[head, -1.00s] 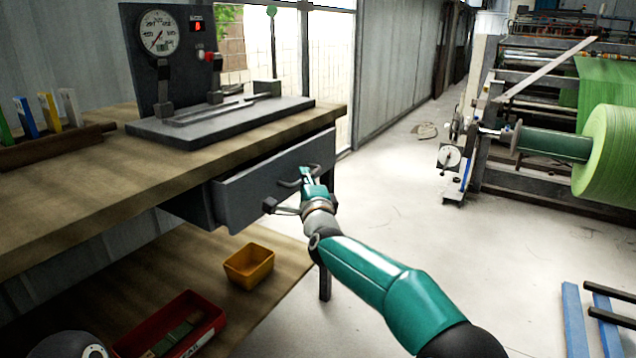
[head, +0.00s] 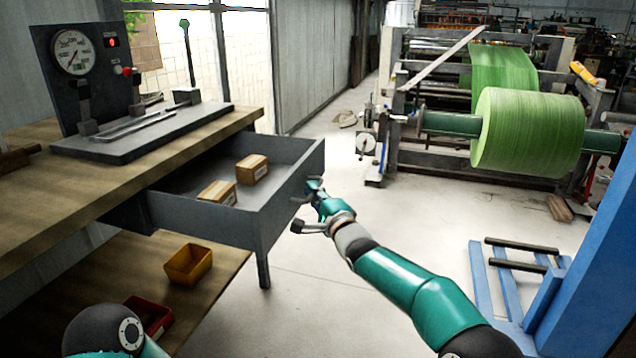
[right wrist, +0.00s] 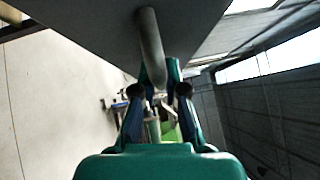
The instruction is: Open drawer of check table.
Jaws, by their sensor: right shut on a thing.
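The check table (head: 95,183) has a wooden top with a gauge stand on it. Its grey drawer (head: 283,190) is pulled well out, and two small cardboard boxes (head: 252,169) (head: 217,192) lie inside. My right gripper (head: 312,207) is at the drawer's front face, shut on the drawer handle. In the right wrist view the handle (right wrist: 150,45) is a grey bar running between the fingers (right wrist: 158,90) beside the dark drawer front. Of my left arm only a part shows at the bottom left of the head view; its gripper is out of view.
An orange bin (head: 188,264) and a red bin (head: 148,316) stand on the lower shelf. A machine with a green roll (head: 530,132) stands at the back right. A blue frame (head: 590,230) is at the right. The floor right of the drawer is clear.

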